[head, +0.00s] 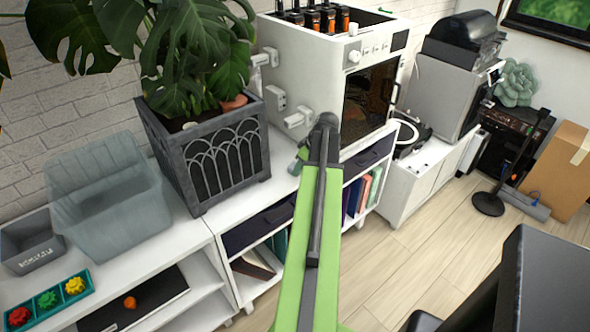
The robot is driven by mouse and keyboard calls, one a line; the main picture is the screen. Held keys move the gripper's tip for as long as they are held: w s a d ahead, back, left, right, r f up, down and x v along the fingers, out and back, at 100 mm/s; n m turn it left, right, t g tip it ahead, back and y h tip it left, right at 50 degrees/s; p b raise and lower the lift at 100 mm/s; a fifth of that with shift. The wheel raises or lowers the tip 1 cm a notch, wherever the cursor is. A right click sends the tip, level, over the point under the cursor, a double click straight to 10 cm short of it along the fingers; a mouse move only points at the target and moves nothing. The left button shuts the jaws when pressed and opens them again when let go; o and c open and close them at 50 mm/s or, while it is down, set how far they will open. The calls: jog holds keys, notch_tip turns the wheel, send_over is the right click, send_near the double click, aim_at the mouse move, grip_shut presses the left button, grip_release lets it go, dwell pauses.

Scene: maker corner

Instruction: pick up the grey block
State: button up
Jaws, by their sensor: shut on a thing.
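My green and dark grey arm reaches up the middle of the head view, over the front edge of the white shelf top. Only a small green part of my gripper (302,157) shows, left of the dark arm joint, close to the shelf top between the planter and the white machine. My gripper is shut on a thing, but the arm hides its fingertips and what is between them. I cannot make out a grey block anywhere in the view.
A grey planter (212,158) with a large plant stands left of my arm. A white machine (325,75) with a dark window stands behind it. A translucent bin (112,200), a small grey box (32,243) and a teal tray (50,303) are farther left.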

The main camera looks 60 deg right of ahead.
grip_shut()
jog(key=shift+r, duration=0.1)
jog(key=shift+r+p, duration=0.25)
jog(key=shift+p, duration=0.1)
jog(key=r+p, duration=0.4)
jog(key=shift+s+a+r+p, duration=0.2)
jog(key=shift+s+r+p, duration=0.1)
jog(key=shift+s, duration=0.05)
jog(key=s+a+r+p, duration=0.3)
jog(key=s+r+p, duration=0.2)
jog(key=s, duration=0.5)
jog(key=shift+s+a+r+p, duration=0.15)
jog(key=shift+a+r+p, duration=0.2)
jog(key=shift+a, duration=0.05)
